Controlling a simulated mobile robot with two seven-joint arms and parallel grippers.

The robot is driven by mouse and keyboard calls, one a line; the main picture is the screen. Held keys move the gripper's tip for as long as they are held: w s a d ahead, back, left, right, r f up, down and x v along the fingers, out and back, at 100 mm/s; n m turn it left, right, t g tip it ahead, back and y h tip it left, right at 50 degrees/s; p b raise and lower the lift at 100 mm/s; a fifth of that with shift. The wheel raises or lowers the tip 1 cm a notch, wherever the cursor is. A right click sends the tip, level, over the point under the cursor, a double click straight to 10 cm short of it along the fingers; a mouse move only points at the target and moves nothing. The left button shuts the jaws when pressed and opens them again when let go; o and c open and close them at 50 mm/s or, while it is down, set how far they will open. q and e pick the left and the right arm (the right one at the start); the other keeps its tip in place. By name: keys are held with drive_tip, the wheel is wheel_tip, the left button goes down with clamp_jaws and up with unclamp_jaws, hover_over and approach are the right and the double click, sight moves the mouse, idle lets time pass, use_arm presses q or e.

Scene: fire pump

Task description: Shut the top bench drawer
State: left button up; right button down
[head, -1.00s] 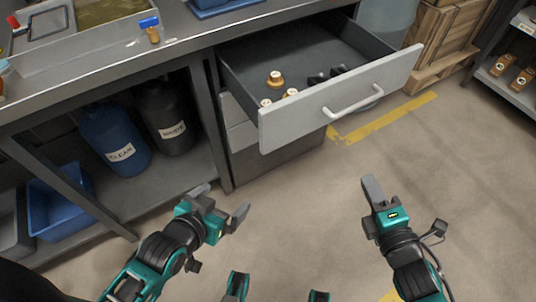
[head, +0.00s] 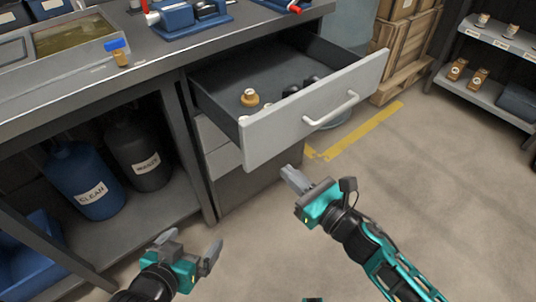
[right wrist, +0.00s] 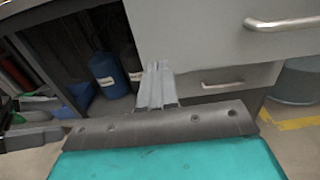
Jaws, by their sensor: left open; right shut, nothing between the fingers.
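The top bench drawer (head: 268,134) is pulled well out of the bench in the head view. Its grey front carries a pale bar handle (head: 331,111), which also shows in the right wrist view (right wrist: 284,23). Brass-coloured fittings (head: 249,98) and dark parts lie inside. My right gripper (head: 291,178) is shut and empty, just below and in front of the drawer front, with no contact that I can make out. It shows in the right wrist view (right wrist: 156,85). My left gripper (head: 190,250) is open and empty, low and to the left, apart from the drawer.
A closed lower drawer (head: 222,160) sits beneath the open one. Blue (head: 80,182) and black (head: 140,153) containers stand on the bench's lower shelf. Wooden crates (head: 409,45) and a shelf rack (head: 490,92) stand at the right. The floor in front is clear.

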sight(260, 147)
use_arm(q)
drive_tip(key=shift+s+f+b, duration=0.2)
drive_tip(key=shift+f+b, duration=0.1)
drive_tip(key=shift+f, duration=0.25)
use_arm(e)
drive_tip(key=x, duration=0.8)
use_arm(q)
drive_tip(key=shift+a, duration=0.1)
